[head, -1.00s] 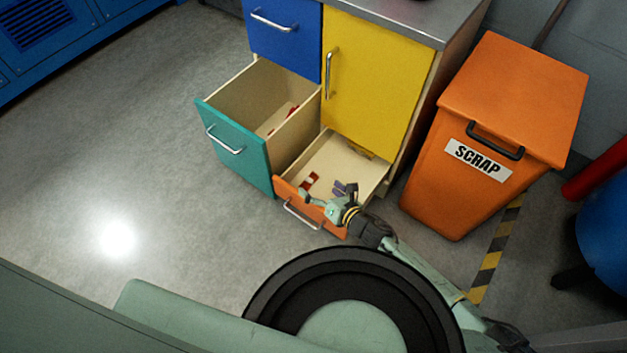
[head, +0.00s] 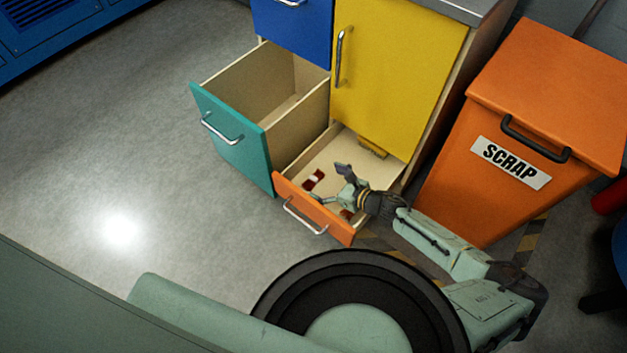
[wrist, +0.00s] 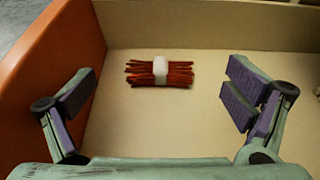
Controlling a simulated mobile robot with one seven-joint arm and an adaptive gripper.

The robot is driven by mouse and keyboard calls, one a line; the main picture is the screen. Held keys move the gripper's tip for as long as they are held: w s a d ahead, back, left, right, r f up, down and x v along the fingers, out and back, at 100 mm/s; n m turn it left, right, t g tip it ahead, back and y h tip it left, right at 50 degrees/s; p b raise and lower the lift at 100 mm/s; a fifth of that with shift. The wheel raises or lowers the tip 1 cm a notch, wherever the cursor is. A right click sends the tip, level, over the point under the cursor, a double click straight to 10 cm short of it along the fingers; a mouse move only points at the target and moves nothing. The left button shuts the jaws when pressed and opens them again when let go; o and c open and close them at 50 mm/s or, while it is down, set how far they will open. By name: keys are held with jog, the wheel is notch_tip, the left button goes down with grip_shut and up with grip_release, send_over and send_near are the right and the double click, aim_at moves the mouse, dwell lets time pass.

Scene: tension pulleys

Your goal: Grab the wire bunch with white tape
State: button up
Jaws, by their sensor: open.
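The wire bunch with white tape (wrist: 160,72) lies flat on the floor of the open orange drawer, red-brown strands with a white band around their middle. In the head view it shows as a small red and white bundle (head: 313,180) near the drawer's left side. My gripper (wrist: 160,92) is open and empty, its purple-padded fingers spread wide. In the wrist view the bunch appears centred between the fingers and farther ahead, touching neither. In the head view my gripper (head: 331,185) is over the drawer, just right of the bunch.
The orange drawer (head: 290,193) has raised walls around the bunch. Another red item (head: 346,214) is partly hidden by my gripper. The open teal drawer (head: 225,140) stands to the left, the yellow door (head: 395,75) behind, and the orange scrap bin (head: 480,185) to the right.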

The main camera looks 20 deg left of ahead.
aim_at(311, 175)
jog(key=b+x, duration=0.1)
jog(key=x, duration=0.5)
jog(key=shift+f, duration=0.1)
jog(key=c, duration=1.2)
